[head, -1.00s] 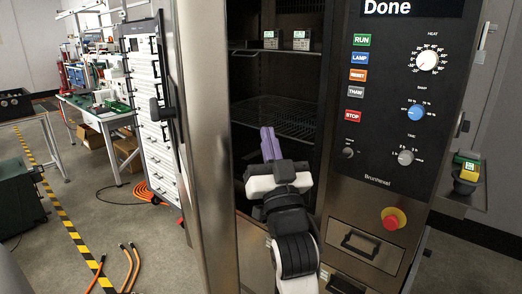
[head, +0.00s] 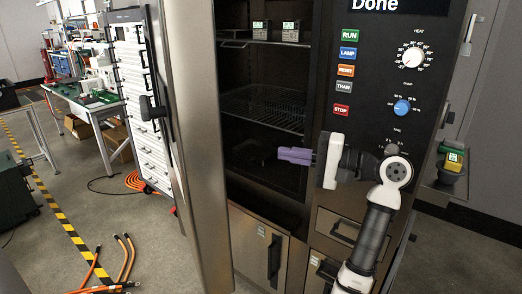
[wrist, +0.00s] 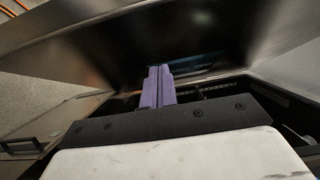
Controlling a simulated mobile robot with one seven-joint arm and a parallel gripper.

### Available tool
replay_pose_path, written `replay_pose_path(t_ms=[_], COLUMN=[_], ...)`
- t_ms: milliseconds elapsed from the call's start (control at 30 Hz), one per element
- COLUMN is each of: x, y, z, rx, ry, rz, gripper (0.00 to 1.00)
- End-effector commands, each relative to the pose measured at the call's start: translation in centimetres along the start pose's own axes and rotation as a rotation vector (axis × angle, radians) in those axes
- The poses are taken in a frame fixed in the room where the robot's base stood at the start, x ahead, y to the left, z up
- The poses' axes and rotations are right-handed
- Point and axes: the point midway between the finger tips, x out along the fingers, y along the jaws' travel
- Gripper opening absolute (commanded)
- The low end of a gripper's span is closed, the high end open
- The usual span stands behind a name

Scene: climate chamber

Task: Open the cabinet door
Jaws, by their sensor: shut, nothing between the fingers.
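The cabinet door (head: 192,150) is a tall steel panel standing swung out from the chamber, left of its opening. Its black handle (head: 155,108) shows on the door's left side. The chamber interior (head: 265,100) is exposed, with wire shelves. My gripper (head: 280,154) has purple fingers, shut and empty. It points left in front of the opening, to the right of the door and apart from it in the head view. In the wrist view the fingers (wrist: 158,85) point toward a broad steel surface (wrist: 130,40); I cannot tell the exact gap.
The control panel (head: 385,90) with knobs and coloured buttons is behind my arm at right. Lower drawers and a small door with a black handle (head: 273,258) lie below. Orange hoses (head: 125,255) lie on the floor at left. A white drawer cabinet (head: 137,100) stands behind the door.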

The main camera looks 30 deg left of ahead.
Motion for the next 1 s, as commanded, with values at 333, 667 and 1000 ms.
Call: replay_pose_path(t_ms=[333,667,1000], x=[7.1,11.5,12.1], y=[-0.3,-0.1,0.1], z=[0.1,2.2,2.9], rx=[-0.002,-0.004,-0.004], ry=[-0.003,0.000,0.003], rz=[0.001,0.001,0.001], gripper=[0.00,0.00,0.00])
